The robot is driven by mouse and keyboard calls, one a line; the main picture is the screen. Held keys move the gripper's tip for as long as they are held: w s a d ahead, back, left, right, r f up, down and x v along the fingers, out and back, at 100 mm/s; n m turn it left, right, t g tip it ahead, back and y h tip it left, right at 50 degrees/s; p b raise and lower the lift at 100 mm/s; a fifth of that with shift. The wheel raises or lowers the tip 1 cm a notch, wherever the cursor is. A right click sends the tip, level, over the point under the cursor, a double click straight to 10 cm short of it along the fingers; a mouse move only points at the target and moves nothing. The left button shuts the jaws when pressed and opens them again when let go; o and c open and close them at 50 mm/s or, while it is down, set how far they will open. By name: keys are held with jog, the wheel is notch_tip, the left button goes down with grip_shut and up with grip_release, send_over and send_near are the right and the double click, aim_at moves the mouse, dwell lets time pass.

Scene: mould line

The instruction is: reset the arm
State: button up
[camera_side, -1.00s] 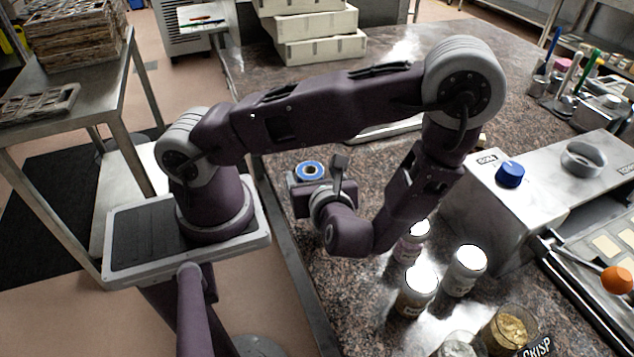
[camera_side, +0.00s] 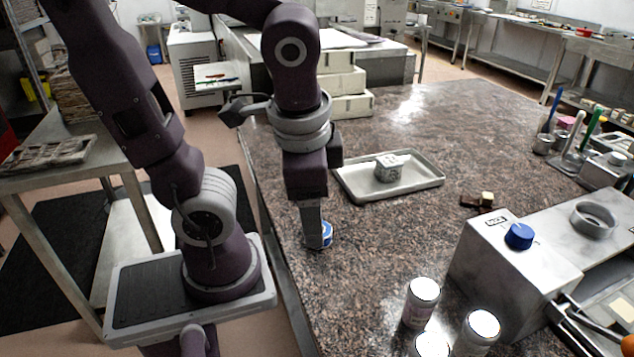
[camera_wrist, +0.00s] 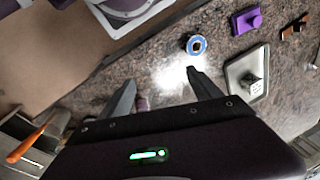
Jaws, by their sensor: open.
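My gripper (camera_side: 312,228) points down over the granite bench in the side view. Its fingers stand in front of a blue-rimmed ring with a dark centre (camera_side: 327,236), partly hiding it. The height of the fingertips above the bench is hard to tell.
A metal tray (camera_side: 434,183) holding a small pale block (camera_side: 388,167) lies right of my gripper. Jars (camera_side: 421,302) and a machine with a blue knob (camera_side: 519,236) stand at the front right. White boxes (camera_side: 345,105) are stacked behind. The bench middle is mostly clear.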

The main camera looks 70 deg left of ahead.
jog(key=r+n+t, duration=0.1)
jog(key=r+n+t+h, duration=0.1)
jog(key=r, duration=0.1)
jog(key=d+r+n+t, duration=0.1)
jog(key=t, duration=0.1)
jog(key=shift+w+r+h, duration=0.2)
jog(key=shift+r+h, duration=0.2)
